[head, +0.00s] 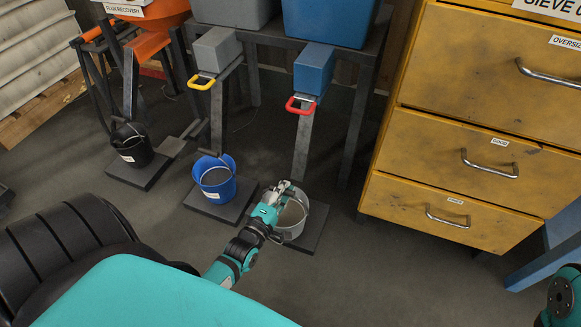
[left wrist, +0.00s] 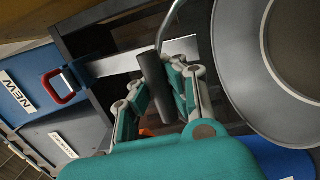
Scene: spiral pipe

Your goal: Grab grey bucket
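The grey bucket (head: 293,222) stands on a dark plate at the lower middle of the head view. In the left wrist view its round rim and wall (left wrist: 235,75) fill the right side. Its wire handle carries a dark cylindrical grip (left wrist: 152,72). My left gripper (head: 285,190) is at the bucket's upper left rim. In the left wrist view, my left gripper's fingers (left wrist: 157,82) are close on both sides of the dark grip and look shut on it. My right gripper is not in view.
A blue bucket (head: 214,180) and a black bucket (head: 132,146) stand on plates to the left. A yellow drawer cabinet (head: 450,150) stands at the right. A chute with a red handle (head: 300,105) is behind the grey bucket. The floor (head: 390,270) in front of the cabinet is clear.

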